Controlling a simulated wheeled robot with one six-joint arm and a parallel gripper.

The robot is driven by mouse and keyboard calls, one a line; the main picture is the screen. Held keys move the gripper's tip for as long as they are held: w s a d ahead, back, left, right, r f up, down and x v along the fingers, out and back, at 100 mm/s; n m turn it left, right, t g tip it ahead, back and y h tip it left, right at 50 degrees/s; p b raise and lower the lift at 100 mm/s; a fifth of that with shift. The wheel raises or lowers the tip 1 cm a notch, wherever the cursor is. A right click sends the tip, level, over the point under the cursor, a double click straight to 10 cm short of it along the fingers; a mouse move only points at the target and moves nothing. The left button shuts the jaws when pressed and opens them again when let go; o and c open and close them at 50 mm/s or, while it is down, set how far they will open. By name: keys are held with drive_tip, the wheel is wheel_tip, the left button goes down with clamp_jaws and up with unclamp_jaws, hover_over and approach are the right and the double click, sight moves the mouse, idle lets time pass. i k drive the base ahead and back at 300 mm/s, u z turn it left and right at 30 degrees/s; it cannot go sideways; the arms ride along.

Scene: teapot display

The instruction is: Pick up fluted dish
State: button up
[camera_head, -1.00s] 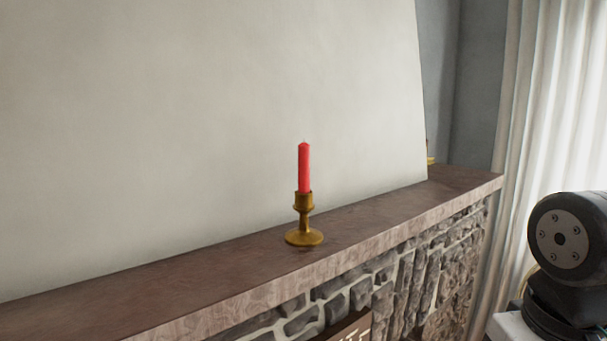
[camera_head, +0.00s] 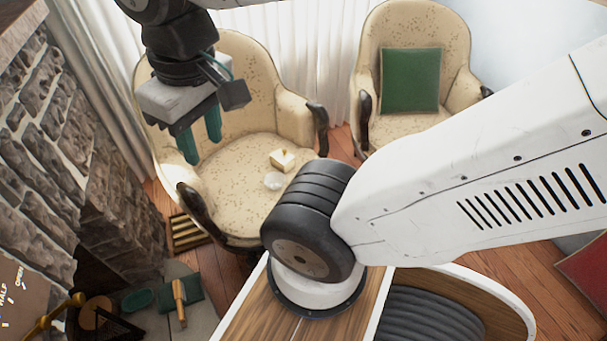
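A small pale round dish (camera_head: 273,180) lies on the seat of the near cream armchair (camera_head: 225,190). It may be the fluted dish, but it is too small to make out any fluting. A small cream and yellow block-shaped object (camera_head: 282,160) sits just behind it on the same seat. My gripper (camera_head: 202,148) hangs at the upper left, in front of the chair's backrest in the picture. Its two teal fingers are apart with nothing seen between them. It is clear of the dish, to its upper left.
Dark curved armrests flank the seat. A second armchair (camera_head: 425,25) with a green cushion (camera_head: 410,80) stands at the back right. A stone fireplace (camera_head: 60,110) is at the left. A slatted wooden object (camera_head: 187,233) and several small things lie on the floor below it.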

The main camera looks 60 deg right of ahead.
sight(274, 181)
drive_tip(key=z, duration=3.75)
drive_tip(key=i, duration=1.25)
drive_tip(key=u, duration=3.05)
